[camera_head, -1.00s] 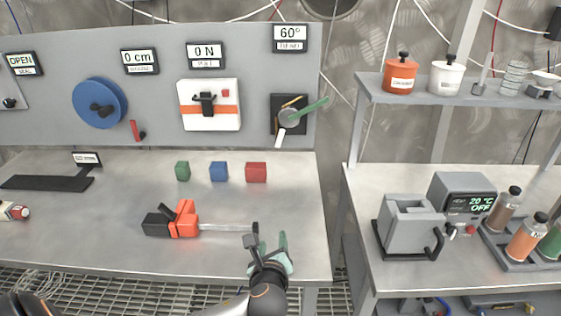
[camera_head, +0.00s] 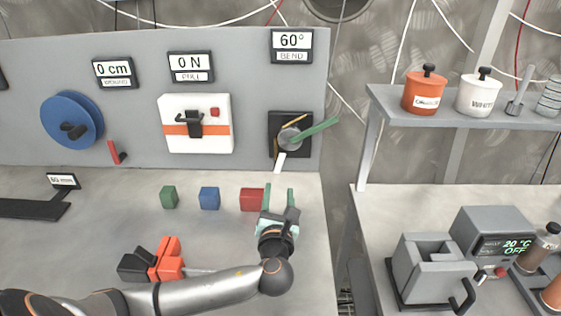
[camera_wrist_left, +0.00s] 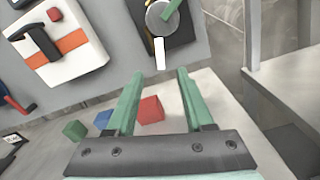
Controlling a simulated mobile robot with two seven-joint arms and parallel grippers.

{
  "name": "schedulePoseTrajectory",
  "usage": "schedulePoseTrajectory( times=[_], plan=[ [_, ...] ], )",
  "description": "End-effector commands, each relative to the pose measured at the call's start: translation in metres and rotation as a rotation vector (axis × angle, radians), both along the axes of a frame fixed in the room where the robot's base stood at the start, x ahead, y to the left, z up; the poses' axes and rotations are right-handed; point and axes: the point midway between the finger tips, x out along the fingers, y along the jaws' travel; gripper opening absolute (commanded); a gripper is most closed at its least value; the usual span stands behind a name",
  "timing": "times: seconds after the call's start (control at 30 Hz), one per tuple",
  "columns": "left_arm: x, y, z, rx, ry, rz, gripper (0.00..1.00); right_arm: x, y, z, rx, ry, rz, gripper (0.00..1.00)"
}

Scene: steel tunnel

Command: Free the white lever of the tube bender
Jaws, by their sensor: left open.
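The tube bender (camera_head: 290,138) is on the grey wall panel, a round grey hub on a black plate. Its white lever (camera_head: 280,162) points down from the hub, and a green lever (camera_head: 316,130) points up to the right. A yellowish tube (camera_head: 294,123) runs behind the hub. In the left wrist view the white lever (camera_wrist_left: 160,53) hangs ahead, above the gap between my fingers. My left gripper (camera_head: 278,194) is open and empty, below the white lever and apart from it, with its fingers pointing to the panel. My right gripper is not in view.
A red block (camera_head: 250,200) sits just left of my left gripper, with blue (camera_head: 209,198) and green (camera_head: 168,197) blocks further left. An orange and black tool (camera_head: 158,260) lies on the bench. The display above the bender (camera_head: 291,45) reads 60°.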

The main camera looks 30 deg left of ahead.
Motion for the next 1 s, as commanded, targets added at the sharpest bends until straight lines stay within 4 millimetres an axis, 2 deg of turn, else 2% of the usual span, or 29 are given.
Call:
schedulePoseTrajectory(
  times=[0.53, 0.73, 1.0],
  plan=[
    [0.083, 0.052, 0.001, 0.000, -0.001, 0.004, 0.53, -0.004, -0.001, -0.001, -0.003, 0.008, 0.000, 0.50],
    [0.098, 0.061, 0.000, -0.001, 0.000, 0.001, 0.53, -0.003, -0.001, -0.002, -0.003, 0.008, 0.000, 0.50],
    [0.102, 0.063, 0.000, -0.001, 0.000, 0.000, 0.53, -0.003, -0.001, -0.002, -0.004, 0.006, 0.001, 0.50]
  ],
)
